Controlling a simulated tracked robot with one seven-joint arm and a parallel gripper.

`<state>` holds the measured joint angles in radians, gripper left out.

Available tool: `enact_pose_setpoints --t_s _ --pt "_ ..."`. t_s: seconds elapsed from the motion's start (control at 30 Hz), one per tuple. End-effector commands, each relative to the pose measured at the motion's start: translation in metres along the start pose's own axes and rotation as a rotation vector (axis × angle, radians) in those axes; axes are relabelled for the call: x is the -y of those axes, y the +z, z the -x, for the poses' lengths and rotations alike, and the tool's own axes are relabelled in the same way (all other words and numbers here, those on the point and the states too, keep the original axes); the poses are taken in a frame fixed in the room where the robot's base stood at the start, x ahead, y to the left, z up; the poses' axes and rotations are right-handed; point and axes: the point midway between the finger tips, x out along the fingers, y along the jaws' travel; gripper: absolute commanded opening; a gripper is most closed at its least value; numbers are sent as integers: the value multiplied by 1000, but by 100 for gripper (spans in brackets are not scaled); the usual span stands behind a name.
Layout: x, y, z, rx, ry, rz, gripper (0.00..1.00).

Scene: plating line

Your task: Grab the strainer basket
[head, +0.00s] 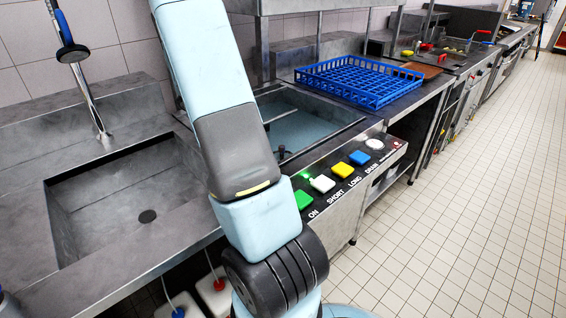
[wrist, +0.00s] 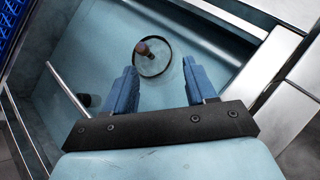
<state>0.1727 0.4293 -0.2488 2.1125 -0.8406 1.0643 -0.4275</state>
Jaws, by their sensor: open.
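In the wrist view a round item with a dark rim and a brownish knob, which looks like the strainer basket (wrist: 153,70), sits in the blue-tinted basin (wrist: 105,30). My gripper (wrist: 160,64) is open, with its two blue fingers apart and nothing between them. The round item shows just beyond and between the fingertips. I cannot tell how far below them it is. In the head view my arm reaches over the basin (head: 312,130), and my gripper and the strainer basket are not visible there.
A metal rod (wrist: 68,90) crosses the basin left of my gripper. The steel basin edge (wrist: 275,58) is on the right. A blue rack (head: 360,80) stands beyond the basin. Colored buttons (head: 340,170) line the front panel. An empty sink (head: 125,200) is on the left.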

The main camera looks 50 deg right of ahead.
Motion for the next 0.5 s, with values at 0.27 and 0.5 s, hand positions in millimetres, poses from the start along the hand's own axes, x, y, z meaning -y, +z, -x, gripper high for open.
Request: enact_pose_setpoints --t_s 0.27,0.5 --pt "-29 -21 -67 187 9 178 56" --pt "-40 -28 -96 266 13 262 56"
